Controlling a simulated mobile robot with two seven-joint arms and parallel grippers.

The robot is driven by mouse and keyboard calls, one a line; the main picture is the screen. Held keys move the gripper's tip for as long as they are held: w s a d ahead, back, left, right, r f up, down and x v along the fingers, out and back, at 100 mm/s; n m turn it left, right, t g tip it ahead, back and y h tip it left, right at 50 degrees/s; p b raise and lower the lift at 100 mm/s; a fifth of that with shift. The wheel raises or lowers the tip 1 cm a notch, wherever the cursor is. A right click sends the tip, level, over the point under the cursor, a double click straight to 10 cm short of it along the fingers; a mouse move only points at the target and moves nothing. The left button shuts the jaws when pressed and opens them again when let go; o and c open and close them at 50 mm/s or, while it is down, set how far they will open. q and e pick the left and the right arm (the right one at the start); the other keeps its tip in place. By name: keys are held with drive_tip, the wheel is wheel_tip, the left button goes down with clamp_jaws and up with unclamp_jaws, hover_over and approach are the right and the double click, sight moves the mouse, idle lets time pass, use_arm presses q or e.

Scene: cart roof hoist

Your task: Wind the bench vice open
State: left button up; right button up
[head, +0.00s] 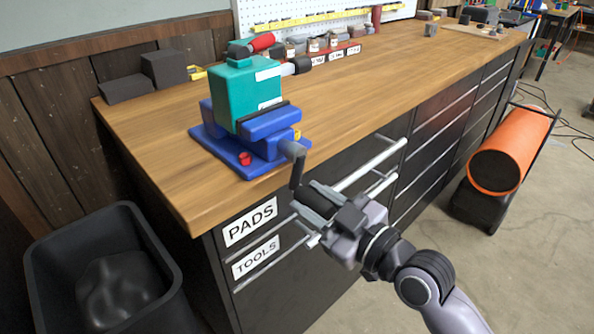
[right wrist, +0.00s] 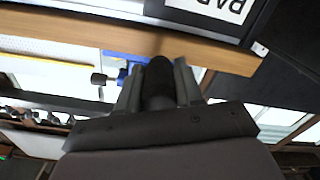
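The blue bench vice (head: 270,124) is fixed at the near front edge of the wooden bench. A teal block-shaped housing (head: 238,92) stands upright between its jaws. The vice's grey crank arm (head: 297,168) hangs down in front of the bench edge. My right gripper (head: 317,202) is at the crank's lower end, its fingers closed on the black handle grip. In the right wrist view the black crank handle (right wrist: 159,82) lies between both fingers, and blue parts of the vice (right wrist: 128,72) show behind. My left gripper is not in view.
Drawers labelled PADS (head: 250,222) and TOOLS, with long protruding bar handles (head: 370,165), sit just behind my right gripper. A black bin (head: 100,270) stands at lower left. Dark blocks (head: 165,68) lie on the bench (head: 400,70). An orange cylinder (head: 495,170) is at right.

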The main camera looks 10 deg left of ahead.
drive_tip(key=shift+d+f, duration=0.1)
idle(0.4)
drive_tip(key=w+d+b, duration=0.2)
drive_tip(key=w, duration=0.1)
drive_tip(key=shift+r+b, duration=0.2)
drive_tip(key=shift+b, duration=0.1)
drive_tip(key=shift+d, duration=0.1)
drive_tip(key=shift+w+d+r+b, duration=0.2)
drive_tip(key=shift+w+d+r, duration=0.2)
drive_tip(key=shift+w+r, duration=0.2)
drive_tip(key=shift+w+d+r+b, duration=0.15)
drive_tip(key=shift+w+d+r, duration=0.25)
drive_tip(key=shift+w+r, duration=0.2)
